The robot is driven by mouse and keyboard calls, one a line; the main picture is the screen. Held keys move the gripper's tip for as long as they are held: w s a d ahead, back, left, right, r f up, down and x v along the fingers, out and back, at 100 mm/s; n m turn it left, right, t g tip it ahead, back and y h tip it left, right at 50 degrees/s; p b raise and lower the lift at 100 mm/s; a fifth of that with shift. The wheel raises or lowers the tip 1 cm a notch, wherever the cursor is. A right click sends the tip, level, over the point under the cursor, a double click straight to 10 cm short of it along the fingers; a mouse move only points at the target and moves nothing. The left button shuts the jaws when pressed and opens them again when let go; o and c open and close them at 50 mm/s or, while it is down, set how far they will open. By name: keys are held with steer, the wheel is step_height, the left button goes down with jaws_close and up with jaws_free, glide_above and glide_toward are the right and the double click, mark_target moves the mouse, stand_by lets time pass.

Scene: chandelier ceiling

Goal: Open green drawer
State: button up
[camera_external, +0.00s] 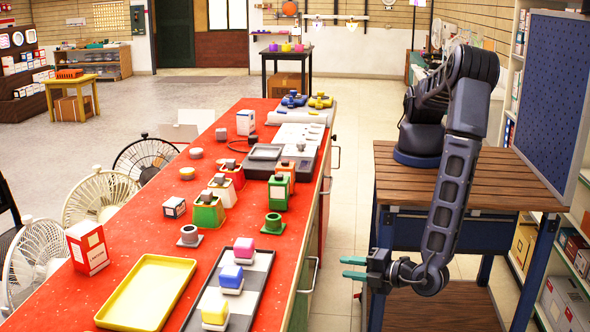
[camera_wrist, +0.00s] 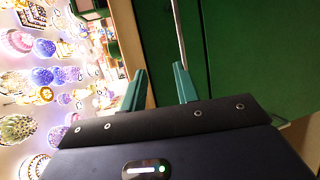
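In the wrist view a green drawer front (camera_wrist: 245,55) fills the right side, with a dark seam dividing the green surface. A thin silver bar handle (camera_wrist: 179,35) runs down from the top edge toward the right fingertip; I cannot tell whether they touch. My gripper (camera_wrist: 159,68) has its two teal fingers apart with nothing held between them. In the external view my gripper (camera_external: 343,267) points left at the red-topped counter's side, apart from a silver handle (camera_external: 314,275) there. That side is seen nearly edge-on, so its drawer fronts are mostly hidden.
The red counter (camera_external: 150,232) carries a yellow tray (camera_external: 148,291), a dark tray with coloured blocks and several small items. A wooden-topped bench (camera_external: 395,180) stands under my arm. The floor aisle (camera_external: 350,130) between counter and bench is clear farther back.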

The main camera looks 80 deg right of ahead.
mark_target(315, 273)
steer(key=w+d+f, duration=0.1)
steer(key=w+f, duration=0.1)
steer(key=w, duration=0.1)
steer(key=w+d+f, duration=0.1)
steer(key=w+f, duration=0.1)
steer(key=w, duration=0.1)
steer(key=w+d+f, duration=0.2)
steer(key=w, duration=0.2)
steer(key=shift+d, duration=0.1)
stand_by(0.3)
steer(key=shift+s, duration=0.1)
jaws_close()
